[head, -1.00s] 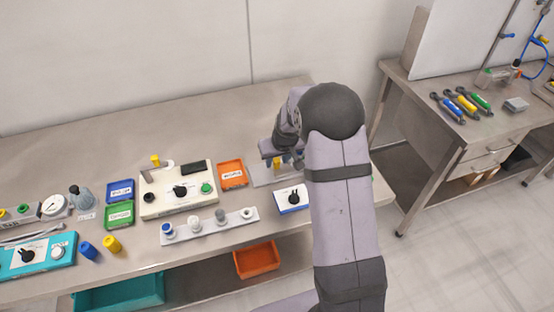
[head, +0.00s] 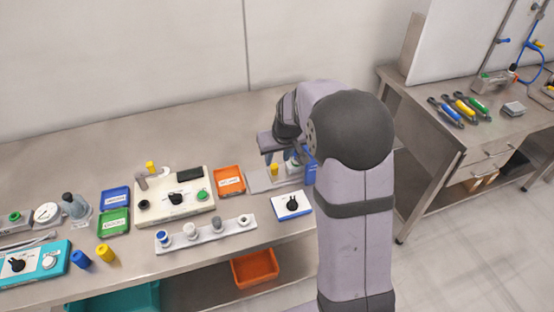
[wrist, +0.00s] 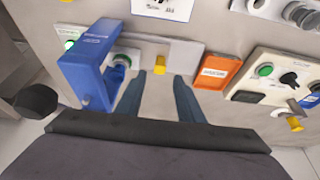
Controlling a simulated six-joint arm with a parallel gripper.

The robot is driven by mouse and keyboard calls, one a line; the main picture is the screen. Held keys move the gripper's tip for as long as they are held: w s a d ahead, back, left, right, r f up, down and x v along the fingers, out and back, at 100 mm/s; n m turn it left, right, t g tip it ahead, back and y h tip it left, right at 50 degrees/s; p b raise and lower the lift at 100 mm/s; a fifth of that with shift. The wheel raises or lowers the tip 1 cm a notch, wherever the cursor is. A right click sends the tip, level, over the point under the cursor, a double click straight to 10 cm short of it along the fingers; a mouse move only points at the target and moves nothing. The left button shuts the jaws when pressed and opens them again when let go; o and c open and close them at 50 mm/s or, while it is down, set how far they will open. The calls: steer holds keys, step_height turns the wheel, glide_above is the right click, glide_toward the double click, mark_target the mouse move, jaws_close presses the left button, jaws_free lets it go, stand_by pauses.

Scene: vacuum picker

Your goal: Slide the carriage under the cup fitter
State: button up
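The cup fitter is most likely the blue upright frame (wrist: 88,72) at left in the wrist view; it shows partly behind my arm in the head view (head: 310,172). A pale flat base (wrist: 185,52) runs beside it, with a yellow peg (wrist: 160,58) standing on it, which I take for the carriage's handle. The peg also shows in the head view (head: 273,170). A pale round part (wrist: 124,58) sits by the frame. My gripper (wrist: 158,78) is open, fingers pointing down toward the base, with the peg just beyond the fingertips. No contact is clear.
An orange tray (head: 229,180) lies left of the base. A cream panel with a knob (head: 175,197) and a strip of cups (head: 206,235) lie farther left. A dark round knob (wrist: 37,101) is near the blue frame.

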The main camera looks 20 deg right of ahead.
mark_target(274, 167)
stand_by(0.3)
steer(key=w+n, duration=0.1)
steer(key=n, duration=0.2)
steer(key=w+n+g+p, duration=0.1)
steer(key=n, duration=0.2)
steer(key=w+n+g, duration=0.1)
steer(key=n, duration=0.2)
steer(key=shift+a+r, duration=0.1)
steer(key=shift+r, duration=0.1)
steer(key=n, duration=0.1)
steer(key=n+g, duration=0.1)
steer(key=n, duration=0.2)
steer(key=shift+w+r+p, duration=0.1)
steer(key=shift+w+p, duration=0.2)
steer(key=shift+p, duration=0.1)
steer(key=n, duration=0.2)
steer(key=n+g, duration=0.1)
steer(key=n, duration=0.2)
steer(key=shift+r+g, duration=0.15)
steer(key=shift+g, duration=0.15)
steer(key=shift+f+p, duration=1.45)
steer(key=shift+f, duration=2.25)
